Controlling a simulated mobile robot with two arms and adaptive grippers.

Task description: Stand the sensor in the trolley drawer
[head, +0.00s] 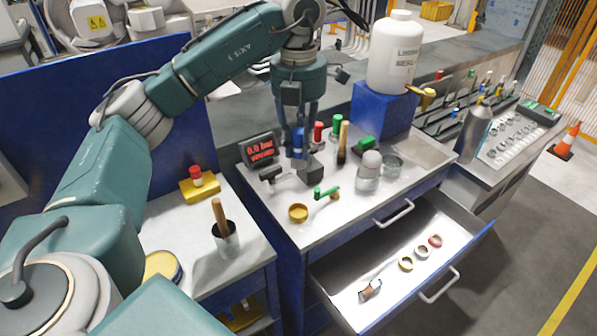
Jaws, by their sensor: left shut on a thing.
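My left gripper (299,122) points down over the trolley top (275,190). It is shut on a small blue piece (297,142), seen between and below its dark fingers. Whether this piece is the sensor I cannot tell, nor whether it touches the surface. The trolley drawer (386,262) is pulled open at the lower right. My right gripper is not in view.
A red-capped piece (318,132), a green-capped piece (337,126), a red-lit display (260,150) and a glass jar (368,172) crowd the trolley top. A white bottle (395,55) stands on a blue block (383,110) behind. The drawer has bare floor around its parts.

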